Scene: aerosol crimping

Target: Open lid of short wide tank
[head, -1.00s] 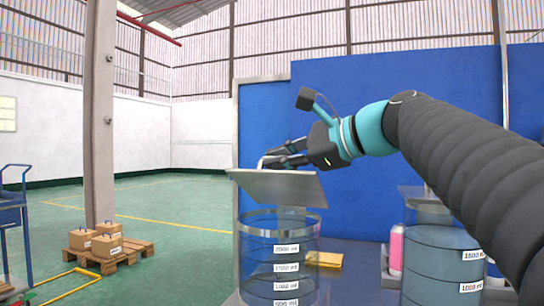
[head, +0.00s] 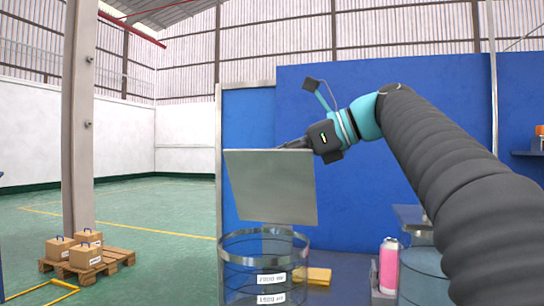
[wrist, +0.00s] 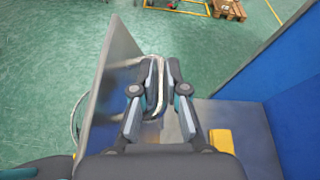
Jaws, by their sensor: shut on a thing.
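The tank's lid (head: 270,187) is a flat grey square plate, tilted up steeply above the clear round tank (head: 262,248) in the head view. The tank has a metal rim and white volume labels, and its top shows open below the lid. My gripper (wrist: 154,88) is shut on the lid's metal handle (wrist: 157,72) in the wrist view, with the lid to its left, seen nearly edge-on. In the head view, my gripper (head: 296,144) is at the lid's upper edge; its fingertips are partly hidden behind the plate.
A yellow cloth (head: 318,276) lies on the table right of the tank. A pink bottle (head: 389,265) stands beside a second, blue-tinted tank (head: 422,275) at right. A blue wall panel (head: 400,130) is behind. Boxes on a pallet (head: 88,262) stand on the floor at left.

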